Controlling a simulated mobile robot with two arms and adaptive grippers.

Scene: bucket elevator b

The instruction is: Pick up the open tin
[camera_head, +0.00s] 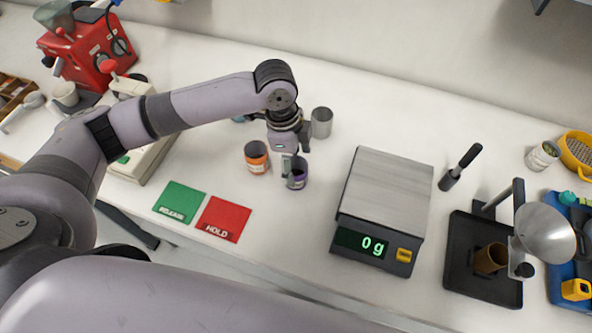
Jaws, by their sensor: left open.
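My left gripper (296,156) is open and hangs low over the bench, among three small tins. A purple-labelled tin (297,178) is right at its near fingertip, partly covered by it; I cannot tell whether they touch. An orange-labelled tin (257,160) stands upright just left of the gripper, with a dark top. A plain grey metal tin (321,124) stands upright behind and right of the gripper. I cannot tell for sure which of these is the open tin. My right gripper is out of view.
A scale (388,195) reading 0g stands right of the tins. A green RELEASE card (180,202) and a red HOLD card (223,219) lie in front. A funnel stand (466,270) is at right, a red machine (88,55) at far left. The bench behind the scale is clear.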

